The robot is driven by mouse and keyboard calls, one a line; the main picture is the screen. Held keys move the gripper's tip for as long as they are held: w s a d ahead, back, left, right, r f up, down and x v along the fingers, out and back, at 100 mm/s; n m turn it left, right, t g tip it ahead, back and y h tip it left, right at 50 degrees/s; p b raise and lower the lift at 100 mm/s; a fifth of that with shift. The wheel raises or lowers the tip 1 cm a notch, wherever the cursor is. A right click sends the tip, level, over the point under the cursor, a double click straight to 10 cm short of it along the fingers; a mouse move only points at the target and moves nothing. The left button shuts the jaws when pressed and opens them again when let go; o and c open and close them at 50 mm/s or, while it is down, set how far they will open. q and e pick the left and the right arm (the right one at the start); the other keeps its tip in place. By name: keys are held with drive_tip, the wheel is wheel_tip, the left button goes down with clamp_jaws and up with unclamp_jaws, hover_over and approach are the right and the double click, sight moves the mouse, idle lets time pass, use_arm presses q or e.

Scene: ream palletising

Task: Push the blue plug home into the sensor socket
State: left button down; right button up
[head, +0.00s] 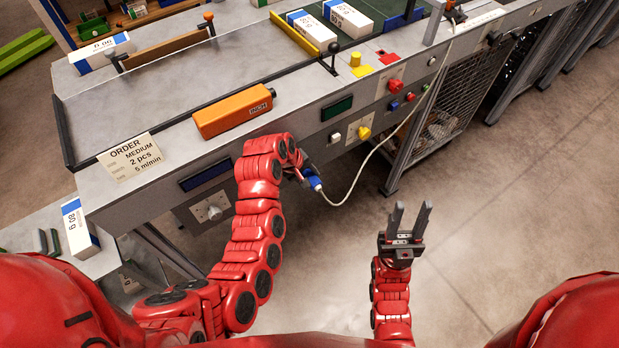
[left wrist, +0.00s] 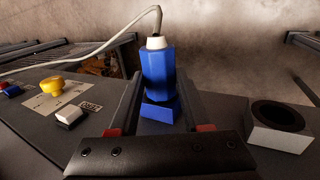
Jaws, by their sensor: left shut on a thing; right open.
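The blue plug (head: 315,184) is in the fingers of my left gripper (head: 303,175), in front of the bench's front panel. In the left wrist view the plug (left wrist: 158,72) stands between the two fingers, its white collar and cable pointing away. A pale block with a dark round opening (left wrist: 277,117), which looks like the socket, sits on the panel to the right, apart from the plug. I cannot make it out in the head view. My right gripper (head: 410,222) is open and empty above the floor.
A white cable (head: 372,160) runs from the plug up to the bench top. The panel carries a yellow knob (head: 363,133), a white button (head: 335,137) and a toggle plate (head: 210,208). An orange box (head: 233,111) lies on the bench. The floor at right is clear.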

use_arm(q)
drive_tip(key=shift+c, duration=1.4)
unclamp_jaws()
drive_tip(key=shift+r, duration=0.15)
drive_tip(key=shift+a+r, duration=0.15)
drive_tip(key=shift+r, duration=0.15)
drive_tip(key=p+v, duration=0.9)
drive_tip(key=v, duration=0.7)
drive_tip(key=shift+s+r, duration=0.25)
drive_tip(key=shift+f, duration=0.1)
